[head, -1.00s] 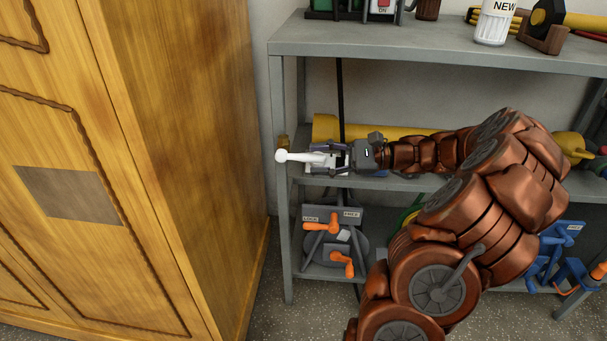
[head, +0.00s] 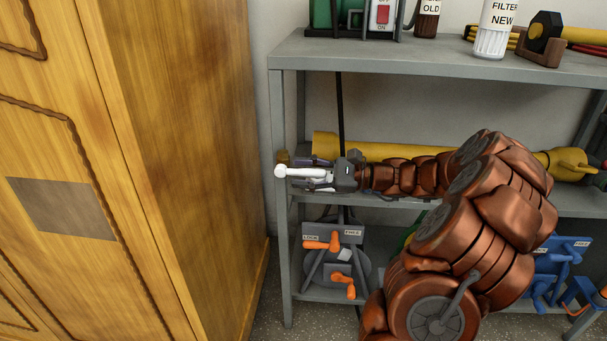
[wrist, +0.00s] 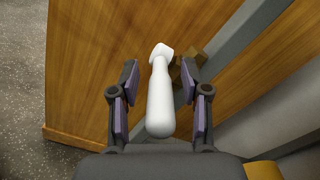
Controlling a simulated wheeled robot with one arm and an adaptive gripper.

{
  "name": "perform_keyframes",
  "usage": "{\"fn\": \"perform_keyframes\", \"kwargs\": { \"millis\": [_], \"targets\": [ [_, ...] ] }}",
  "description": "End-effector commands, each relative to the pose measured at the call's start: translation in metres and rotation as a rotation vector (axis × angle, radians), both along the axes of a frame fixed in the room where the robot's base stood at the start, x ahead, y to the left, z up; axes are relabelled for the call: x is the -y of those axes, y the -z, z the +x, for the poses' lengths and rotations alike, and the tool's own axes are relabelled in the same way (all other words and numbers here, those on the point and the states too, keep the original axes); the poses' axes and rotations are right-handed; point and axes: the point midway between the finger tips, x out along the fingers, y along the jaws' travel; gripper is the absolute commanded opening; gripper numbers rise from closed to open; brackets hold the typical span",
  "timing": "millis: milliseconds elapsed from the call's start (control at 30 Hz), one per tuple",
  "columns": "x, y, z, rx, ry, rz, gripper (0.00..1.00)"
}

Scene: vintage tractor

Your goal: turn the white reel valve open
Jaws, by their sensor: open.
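The white valve handle (head: 296,171) is a lever with a rounded knob end, sticking out at the left end of the middle shelf. In the wrist view the white handle (wrist: 159,95) lies lengthwise between the fingers, its near end close to my palm. My gripper (head: 310,174) is open around the handle, one finger on each side. In the wrist view my gripper (wrist: 160,80) shows a gap between the handle and each finger pad. A brass fitting (head: 283,157) sits by the far end of the handle; the rest of the valve is hidden.
A wooden cabinet (head: 190,150) stands left of the shelf. A yellow cylinder (head: 400,152) lies behind my arm. Below is a grey reel (head: 345,262) with orange handles. Blue tools (head: 560,265) are at lower right. A filter bottle (head: 494,30) stands on the top shelf.

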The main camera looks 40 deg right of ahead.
Motion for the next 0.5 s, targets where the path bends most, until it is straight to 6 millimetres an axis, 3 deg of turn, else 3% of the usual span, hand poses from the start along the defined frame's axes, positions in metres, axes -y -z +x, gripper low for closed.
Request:
{"fn": "perform_keyframes", "kwargs": {
  "millis": [267, 500],
  "targets": [
    [-0.0012, 0.0002, 0.0009, -0.001, 0.000, 0.001, 0.46],
    [-0.0010, 0.0004, 0.0008, -0.001, 0.000, 0.001, 0.21]
  ]
}}
